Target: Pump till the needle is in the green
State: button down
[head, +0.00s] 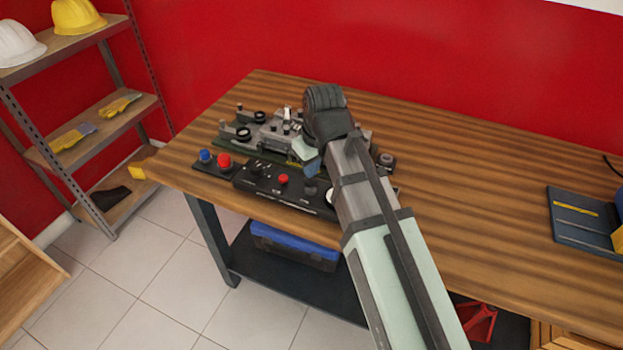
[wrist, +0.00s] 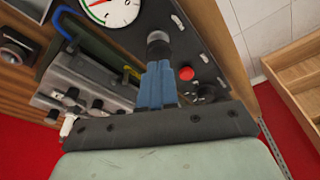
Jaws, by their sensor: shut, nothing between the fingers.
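My gripper (wrist: 158,84) has blue fingers, shut with nothing between them. In the head view my gripper (head: 312,168) points down over the black control panel (head: 262,178). Its tips are at or just above a dark round-topped knob (wrist: 158,45), perhaps the pump's; I cannot tell whether they touch. The knob also shows below the fingers in the head view (head: 310,187). A white round gauge (wrist: 108,10) with green and red marks is cut off at the top of the wrist view. I cannot read its needle. My arm mostly hides the gauge in the head view.
A red button (head: 283,179) sits on the panel left of the knob. Blue (head: 205,155) and red (head: 224,160) knobs stand farther left. A grey engine trainer (head: 268,130) lies behind the panel. The wooden bench (head: 480,190) is clear to the right, up to a blue item (head: 577,215).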

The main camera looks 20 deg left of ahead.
jog(key=shift+w+a+v, duration=0.1)
jog(key=shift+a+v, duration=0.05)
jog(key=shift+v, duration=0.7)
jog(key=shift+w+a+v, duration=0.1)
jog(key=shift+a+v, duration=0.05)
jog(key=shift+v, duration=0.65)
jog(key=shift+w+a+v, duration=0.1)
jog(key=shift+a+v, duration=0.05)
jog(key=shift+v, duration=0.7)
